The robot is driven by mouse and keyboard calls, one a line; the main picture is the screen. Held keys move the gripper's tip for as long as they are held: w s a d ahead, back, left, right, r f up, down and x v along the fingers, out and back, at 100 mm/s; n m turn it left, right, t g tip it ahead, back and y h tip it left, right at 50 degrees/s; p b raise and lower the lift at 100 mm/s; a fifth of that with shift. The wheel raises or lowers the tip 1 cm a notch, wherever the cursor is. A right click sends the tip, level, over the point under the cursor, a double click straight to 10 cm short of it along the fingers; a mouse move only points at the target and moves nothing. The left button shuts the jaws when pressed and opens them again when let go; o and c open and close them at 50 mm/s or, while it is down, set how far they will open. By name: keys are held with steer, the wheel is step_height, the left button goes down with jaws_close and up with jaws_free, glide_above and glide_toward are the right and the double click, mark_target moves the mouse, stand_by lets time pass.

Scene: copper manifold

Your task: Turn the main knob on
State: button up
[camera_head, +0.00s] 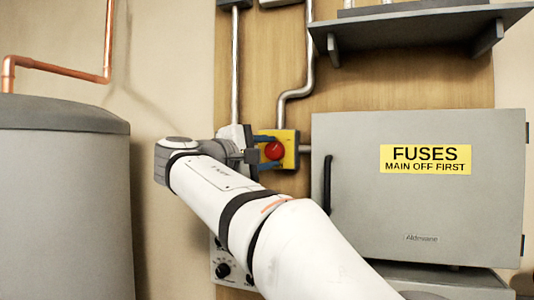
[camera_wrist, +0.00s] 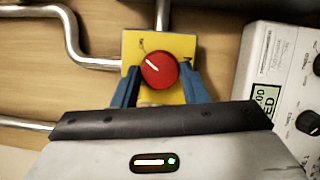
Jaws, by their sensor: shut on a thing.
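The main knob (camera_wrist: 159,70) is a round red knob with a white pointer line, on a yellow square plate (camera_wrist: 187,45). In the wrist view the white line slants toward the upper left of the plate, near a small dark mark. The red knob (camera_head: 274,150) also shows in the head view, on its yellow box (camera_head: 290,137) left of the grey fuse box. My gripper (camera_wrist: 158,78) has blue fingers, one on each side of the knob, and is shut on it. The fingers' contact with the knob's sides is partly hidden in the head view.
A grey fuse box (camera_head: 345,215) labelled "FUSES MAIN OFF FIRST" stands close to the right. A grey shelf (camera_head: 420,32) hangs above it. Metal conduits (camera_head: 283,105) run to the yellow box. A white meter box (camera_wrist: 290,80) with dials is nearby. A grey tank (camera_head: 62,200) stands left.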

steer(key=shift+m, duration=0.8)
steer(key=o, duration=1)
steer(key=shift+c, duration=0.2)
steer(key=shift+r, duration=0.1)
steer(key=v, duration=0.7)
steer(key=shift+s+a+r, duration=0.2)
steer(key=shift+s+a, duration=0.1)
steer(key=shift+s, duration=0.05)
steer(key=shift+d, duration=0.1)
